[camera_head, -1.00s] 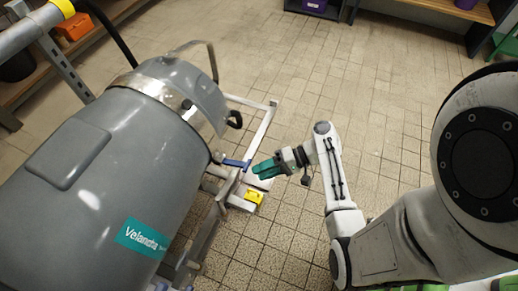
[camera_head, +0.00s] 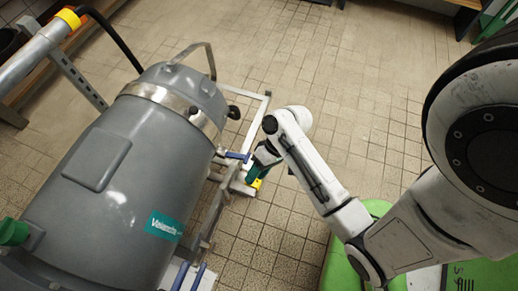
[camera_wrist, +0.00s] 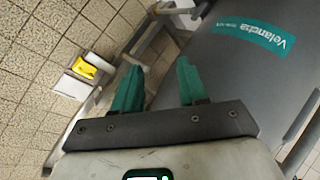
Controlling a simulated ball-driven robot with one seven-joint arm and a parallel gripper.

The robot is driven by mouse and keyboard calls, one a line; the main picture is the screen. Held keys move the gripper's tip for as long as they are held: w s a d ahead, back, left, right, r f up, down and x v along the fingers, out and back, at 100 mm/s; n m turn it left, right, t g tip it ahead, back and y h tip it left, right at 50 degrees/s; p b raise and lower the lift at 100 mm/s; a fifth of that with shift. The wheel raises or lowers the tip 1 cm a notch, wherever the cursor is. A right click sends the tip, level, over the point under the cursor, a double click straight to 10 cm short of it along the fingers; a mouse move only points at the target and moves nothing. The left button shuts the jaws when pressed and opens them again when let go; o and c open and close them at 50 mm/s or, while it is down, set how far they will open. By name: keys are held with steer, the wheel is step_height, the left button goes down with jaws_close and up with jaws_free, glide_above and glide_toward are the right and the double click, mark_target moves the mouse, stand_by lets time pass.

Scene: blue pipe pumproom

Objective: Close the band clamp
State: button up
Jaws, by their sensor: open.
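A shiny metal band (camera_head: 158,96) wraps around the grey vessel (camera_head: 130,185) near its domed upper end. A dark latch-like part sits on the band's right side, and a black knob (camera_head: 234,112) sticks out beside it; I cannot tell whether the band is open or closed. My gripper (camera_wrist: 159,88) is open and empty, with teal fingers apart. In the head view my gripper (camera_head: 255,170) is right of the vessel and below the knob in the picture, partly hidden by my forearm. The wrist view shows the vessel's side and teal label, not the band.
A metal frame (camera_head: 207,213) runs along the vessel's right side, with a blue lever (camera_head: 233,155) near my gripper. A yellow object (camera_wrist: 84,68) is on a pale plate by the frame. A pipe (camera_head: 35,53) is at upper left. Tiled floor is clear at top centre.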

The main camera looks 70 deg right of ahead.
step_height(320, 180, up, 12)
steer(key=s+a+n+g+h+p, duration=0.1)
steer(key=n+g+h+p, duration=0.1)
steer(key=p, duration=0.6)
steer(key=shift+s+a+r+n+h, duration=0.15)
steer(key=shift+s+r+n+h, duration=0.1)
steer(key=shift+n+h, duration=0.55)
